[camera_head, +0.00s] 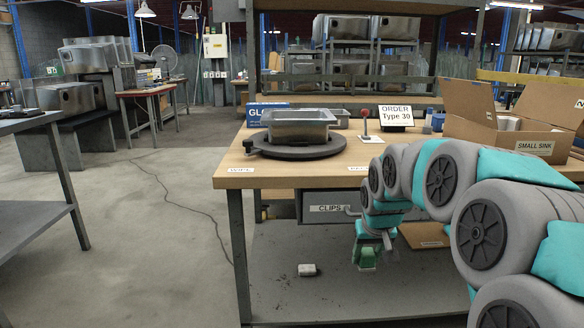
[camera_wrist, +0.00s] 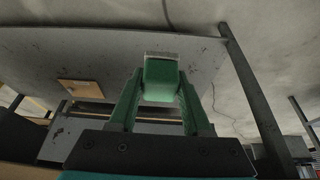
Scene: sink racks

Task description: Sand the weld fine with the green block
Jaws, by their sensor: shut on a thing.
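My gripper (camera_head: 372,250) is low in front of the workbench, below tabletop height and beside the drawer labelled CLIPS. It is shut on the green block, which shows between its green fingers in the wrist view (camera_wrist: 160,82). The block has a grey strip along its far end. A steel sink (camera_head: 299,124) sits on a dark round turntable (camera_head: 258,151) on the bench top, apart from the gripper, up and to the left. I cannot make out the weld on the sink.
The wooden bench (camera_head: 232,172) also holds a red-knobbed lever (camera_head: 365,122), an order sign reading Type 30 (camera_head: 396,115) and an open cardboard box (camera_head: 500,130). A small whitish block (camera_head: 307,270) lies on the grey lower shelf (camera_head: 275,290). The floor at left is open.

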